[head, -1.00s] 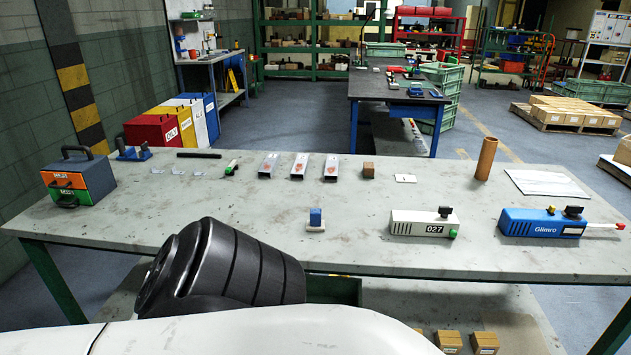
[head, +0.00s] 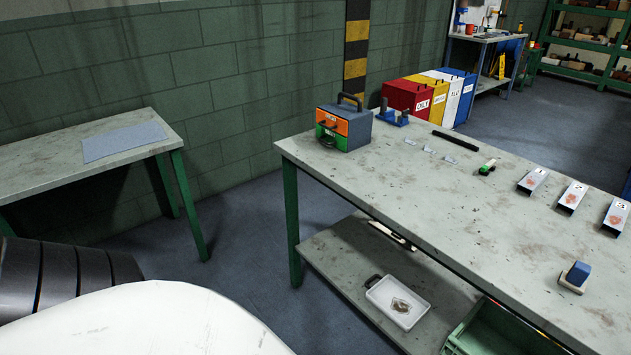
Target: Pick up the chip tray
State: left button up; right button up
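A small white tray (head: 383,294) with a dark handle at its back left lies on the lower shelf (head: 335,262) of the workbench. It looks like the chip tray and holds a small brownish heap. The bench top is above and behind it, and a green crate stands to its right. Neither of my grippers is in view. Only a dark ribbed part and a white part of my own body show at the bottom left.
The green crate (head: 480,330) is on the lower right. A side table (head: 60,178) with a grey sheet stands left. Floor between the tables is clear.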

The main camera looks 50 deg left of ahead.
aim_at(396, 301)
jog(key=u, duration=2.45)
jog(key=i, duration=2.55)
jog(key=z, duration=3.1)
jog(key=i, duration=0.45)
